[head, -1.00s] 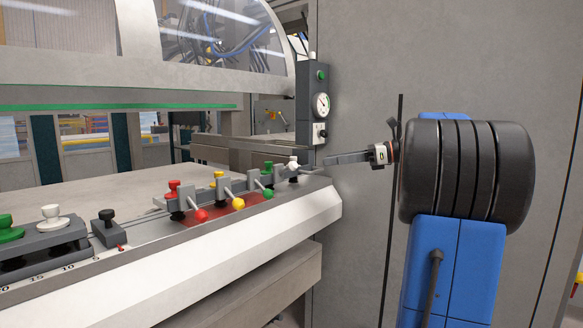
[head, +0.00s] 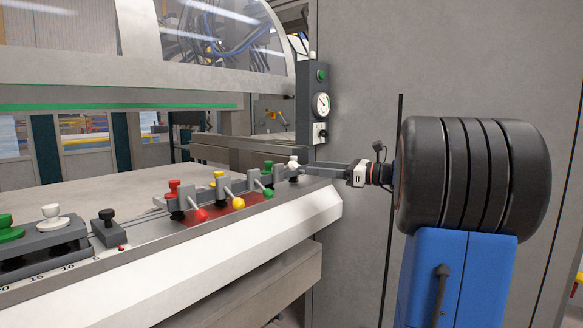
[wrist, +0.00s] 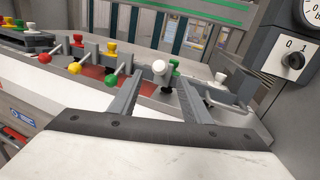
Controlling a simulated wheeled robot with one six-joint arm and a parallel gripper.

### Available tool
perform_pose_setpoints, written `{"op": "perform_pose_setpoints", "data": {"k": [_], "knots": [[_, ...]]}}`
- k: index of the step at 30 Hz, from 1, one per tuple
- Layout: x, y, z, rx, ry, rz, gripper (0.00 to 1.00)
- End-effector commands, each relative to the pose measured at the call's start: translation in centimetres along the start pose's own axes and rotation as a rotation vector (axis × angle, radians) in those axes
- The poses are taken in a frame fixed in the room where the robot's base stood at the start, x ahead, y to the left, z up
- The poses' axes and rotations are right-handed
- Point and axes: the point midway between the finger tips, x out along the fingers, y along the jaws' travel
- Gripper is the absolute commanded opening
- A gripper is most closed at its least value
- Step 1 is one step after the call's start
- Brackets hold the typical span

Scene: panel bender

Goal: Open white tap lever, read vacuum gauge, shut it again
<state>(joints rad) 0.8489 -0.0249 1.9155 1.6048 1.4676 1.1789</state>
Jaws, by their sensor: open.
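The white knob of the tap (head: 293,163) is at the right end of the row of coloured taps. In the wrist view a white ball (wrist: 160,68) shows between my finger tips, and a second white knob (wrist: 221,77) is to the right, beyond the right finger. My gripper (head: 308,173) is open, its fingers reaching left to the white tap; it also fills the lower wrist view (wrist: 157,76). I cannot tell whether a finger touches the tap. The round vacuum gauge (head: 321,104) is on the grey post; its scale is too small to read.
Red (head: 201,215), yellow (head: 238,203) and green (head: 268,192) lever balls stand left of the white tap. A 0/1 rotary switch (wrist: 294,60) is close to the right. The grey cabinet wall (head: 365,80) stands behind my gripper.

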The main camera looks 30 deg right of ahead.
Motion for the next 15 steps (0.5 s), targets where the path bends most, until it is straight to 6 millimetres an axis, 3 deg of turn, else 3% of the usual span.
{"op": "perform_pose_setpoints", "data": {"k": [15], "knots": [[7.7,0.1,0.0,0.001,-0.001,0.003,0.44]]}}
